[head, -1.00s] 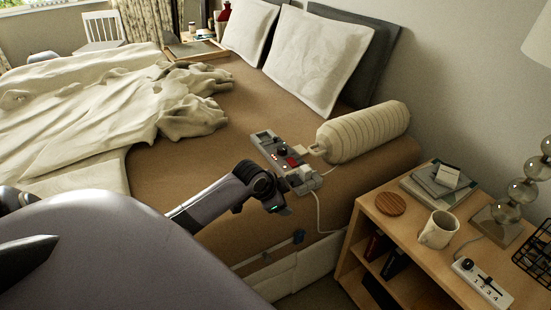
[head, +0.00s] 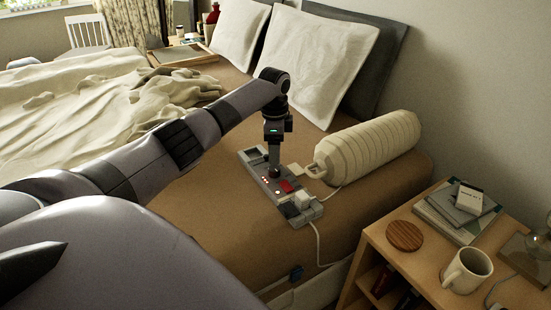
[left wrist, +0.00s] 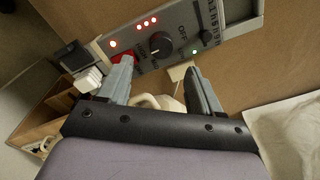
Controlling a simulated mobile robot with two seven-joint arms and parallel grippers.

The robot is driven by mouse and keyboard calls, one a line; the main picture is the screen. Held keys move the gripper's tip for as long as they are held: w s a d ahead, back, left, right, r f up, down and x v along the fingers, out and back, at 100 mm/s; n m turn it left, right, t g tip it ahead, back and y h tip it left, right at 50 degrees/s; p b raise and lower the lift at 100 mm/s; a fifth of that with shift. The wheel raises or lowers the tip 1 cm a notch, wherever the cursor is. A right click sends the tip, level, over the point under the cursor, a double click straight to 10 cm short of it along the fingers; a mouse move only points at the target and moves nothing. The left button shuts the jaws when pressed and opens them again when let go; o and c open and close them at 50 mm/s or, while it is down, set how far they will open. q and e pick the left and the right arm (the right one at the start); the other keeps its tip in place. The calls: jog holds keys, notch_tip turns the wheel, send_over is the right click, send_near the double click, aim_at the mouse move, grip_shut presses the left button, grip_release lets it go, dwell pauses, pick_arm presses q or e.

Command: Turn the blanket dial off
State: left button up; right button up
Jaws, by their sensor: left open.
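The grey control panel (head: 250,156) lies on the brown bed near its right edge. In the left wrist view the panel (left wrist: 223,22) carries a black round dial (left wrist: 160,44) with a pale mark, several lit red lights and an "OFF" label to the dial's right. My left gripper (head: 274,172) points down over the panel in the head view and hides the dial there. In the left wrist view the open left gripper (left wrist: 158,68) has its fingertips either side of the dial's near side; I cannot tell whether they touch it. My right gripper is not in view.
A red switch (head: 287,186) and a white plug (head: 302,197) sit on the panel near the dial. A ribbed cream bolster (head: 368,148) lies just right of it. A nightstand (head: 388,243) with a mug (head: 466,271) stands at right. A rumpled blanket (head: 60,115) covers the left.

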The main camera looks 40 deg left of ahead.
aim_at(275, 168)
pick_arm(q)
jog(key=shift+a+f, duration=0.1)
jog(key=shift+f, duration=0.05)
notch_tip(275, 168, down, 6)
jog(key=shift+w+r+b, duration=0.1)
jog(key=shift+w+b, duration=0.05)
jog(key=shift+b, duration=0.8)
jog(key=shift+f, duration=0.45)
jog(key=shift+a, duration=0.1)
jog(key=c, duration=1.1)
